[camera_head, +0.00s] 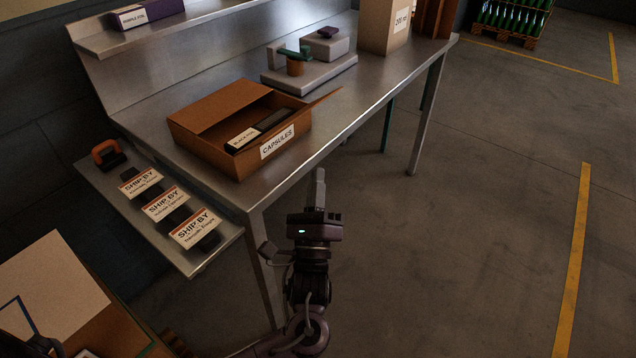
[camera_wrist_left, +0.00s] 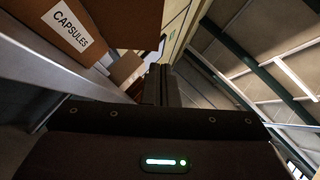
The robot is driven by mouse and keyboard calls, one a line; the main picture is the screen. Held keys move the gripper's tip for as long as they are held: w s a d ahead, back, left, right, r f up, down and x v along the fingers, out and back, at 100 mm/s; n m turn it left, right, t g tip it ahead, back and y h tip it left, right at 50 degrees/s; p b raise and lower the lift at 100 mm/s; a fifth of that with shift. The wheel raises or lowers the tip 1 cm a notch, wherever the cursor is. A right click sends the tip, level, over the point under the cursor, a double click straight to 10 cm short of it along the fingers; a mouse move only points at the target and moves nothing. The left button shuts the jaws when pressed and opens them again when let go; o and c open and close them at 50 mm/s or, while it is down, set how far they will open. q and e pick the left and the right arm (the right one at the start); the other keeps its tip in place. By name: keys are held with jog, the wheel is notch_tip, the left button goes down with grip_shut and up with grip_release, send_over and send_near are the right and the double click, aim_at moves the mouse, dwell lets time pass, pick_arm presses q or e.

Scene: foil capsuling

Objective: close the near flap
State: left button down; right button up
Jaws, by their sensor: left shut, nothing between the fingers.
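An open brown cardboard box (camera_head: 216,152) labelled CAPSULES stands on the steel bench; its label also shows in the left wrist view (camera_wrist_left: 70,24). A flap (camera_head: 312,102) sticks out from its right end, and what looks like the same flap (camera_wrist_left: 135,22) hangs over the wrist view. Another flap (camera_head: 215,104) stands at the back left. Inside lie a BLACK FOIL carton (camera_head: 243,138) and a dark item. My left gripper (camera_head: 319,178) is shut and empty, in front of the bench edge, apart from the box. My right gripper is not in view.
The steel bench (camera_head: 345,115) has a grey device (camera_head: 310,75) and a tall carton (camera_head: 385,25) farther back. A lower side shelf (camera_head: 128,208) holds several SHIP BY cards (camera_head: 166,203) and an orange-handled tool (camera_head: 107,154).

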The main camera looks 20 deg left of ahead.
aim_at(291, 119)
pick_arm(q)
jog(key=w+a+r+p, duration=0.1)
jog(key=w+a+r, duration=0.2)
jog(key=w+r, duration=0.3)
jog(key=shift+w+a+r+p, duration=0.2)
jog(key=shift+a+r+p, duration=0.05)
jog(key=shift+r+p, duration=0.1)
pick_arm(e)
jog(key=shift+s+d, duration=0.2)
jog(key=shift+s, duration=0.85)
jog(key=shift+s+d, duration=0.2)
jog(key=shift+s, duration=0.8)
